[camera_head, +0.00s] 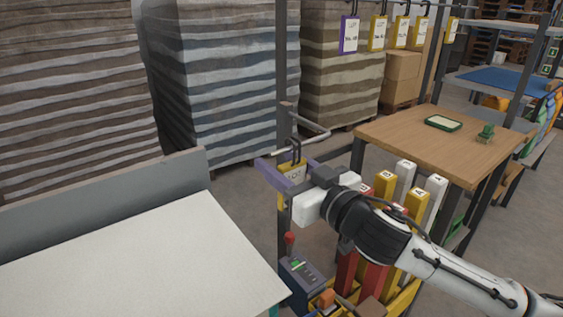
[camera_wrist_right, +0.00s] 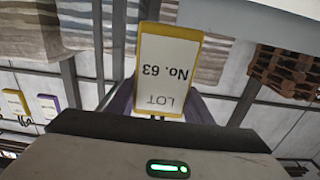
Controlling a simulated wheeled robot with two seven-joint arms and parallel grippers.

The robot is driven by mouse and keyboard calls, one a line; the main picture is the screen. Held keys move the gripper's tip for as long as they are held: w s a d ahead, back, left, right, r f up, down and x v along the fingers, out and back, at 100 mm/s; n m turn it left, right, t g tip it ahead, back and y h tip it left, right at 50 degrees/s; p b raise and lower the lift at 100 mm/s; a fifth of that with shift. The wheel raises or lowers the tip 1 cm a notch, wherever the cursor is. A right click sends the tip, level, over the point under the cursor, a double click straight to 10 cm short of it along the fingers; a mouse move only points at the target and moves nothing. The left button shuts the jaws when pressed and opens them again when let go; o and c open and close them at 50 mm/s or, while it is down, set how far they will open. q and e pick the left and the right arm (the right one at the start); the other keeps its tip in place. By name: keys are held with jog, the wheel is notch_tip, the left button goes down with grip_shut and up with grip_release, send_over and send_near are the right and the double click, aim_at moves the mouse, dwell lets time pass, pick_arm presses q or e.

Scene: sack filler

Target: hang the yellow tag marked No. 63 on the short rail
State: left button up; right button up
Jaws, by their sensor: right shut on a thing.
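The yellow-framed tag marked LOT No. 63 (camera_wrist_right: 170,72) shows upside down in the right wrist view, between the purple fingers of my right gripper (camera_wrist_right: 160,110). In the head view the tag (camera_head: 292,173) is partly covered by my right gripper (camera_head: 284,178), which is shut on it. Its dark hook (camera_head: 296,151) stands upward at the short rail (camera_head: 308,141), a pale bent bar on the dark post. I cannot tell whether the hook is over the bar or only in front of it. My left gripper is out of view.
A purple tag (camera_head: 349,35) and several yellow tags (camera_head: 377,34) hang at the top. A wooden table (camera_head: 432,145) with a green tray (camera_head: 443,123) stands at right. A control box (camera_head: 299,277) is below the gripper. A pale flat surface (camera_head: 130,265) fills the lower left.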

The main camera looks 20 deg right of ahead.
jog(key=o, duration=1.2)
